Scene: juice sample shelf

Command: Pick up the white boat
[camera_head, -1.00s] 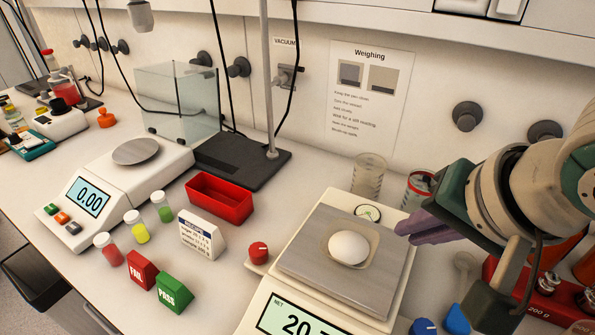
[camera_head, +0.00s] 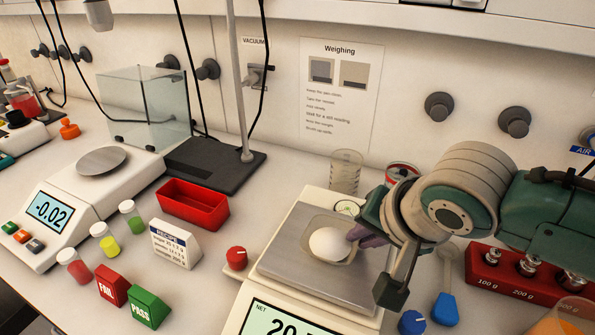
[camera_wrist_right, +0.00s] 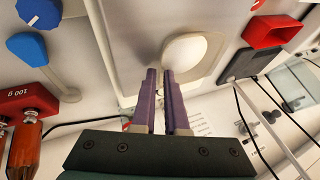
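The white boat (camera_head: 329,261) is a shallow, pale dish on the square metal pan (camera_head: 285,272) of the right balance. A rounded white mound (camera_head: 328,242) fills its middle. My right gripper (camera_head: 360,234) is at the boat's right side, its purple fingertips close to the rim. In the right wrist view the two fingers of this gripper (camera_wrist_right: 159,72) point at the edge of the boat (camera_wrist_right: 213,48), with a narrow gap between them. I cannot tell whether they touch the rim. My left gripper is not in view.
A glass beaker (camera_head: 345,172) and a red-topped can (camera_head: 401,174) stand behind the balance. A red weight block (camera_head: 490,292) and a blue-handled scoop (camera_head: 445,309) are to its right. A red knob (camera_head: 236,258), a recipe card (camera_head: 175,245) and a red tray (camera_head: 192,204) are to its left.

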